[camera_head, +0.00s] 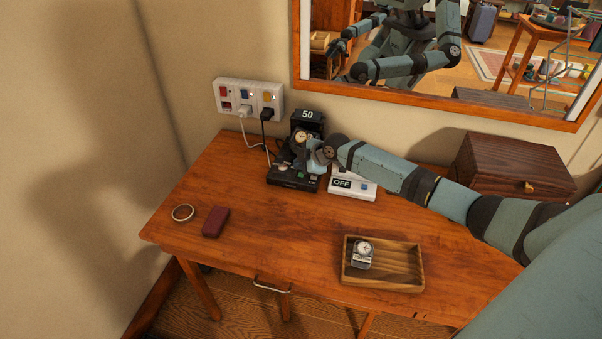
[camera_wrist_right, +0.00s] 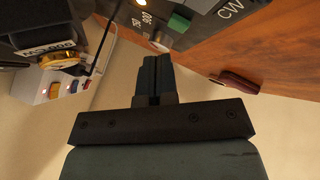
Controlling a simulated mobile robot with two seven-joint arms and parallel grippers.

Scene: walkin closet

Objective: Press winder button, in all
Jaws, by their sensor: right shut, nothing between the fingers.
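The black watch winder (camera_head: 285,180) stands at the back of the wooden desk, with a "50" display (camera_head: 307,115) above it and a watch (camera_head: 300,136) mounted on it. My right gripper (camera_head: 300,156) is shut and empty over the winder, hiding part of its face. In the right wrist view, the closed fingertips (camera_wrist_right: 157,62) point toward the winder's control face, near a green button (camera_wrist_right: 180,21) beside a "CW" label. I cannot tell whether the fingertips touch the winder. My left gripper is not directly in view.
A white box marked "OFF" (camera_head: 352,190) sits beside the winder. A socket strip (camera_head: 235,83) with two plugs is on the wall. A wooden tray (camera_head: 402,286) holds a watch. A ring (camera_head: 183,213), red case (camera_head: 215,222) and dark wooden box (camera_head: 512,168) are also there.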

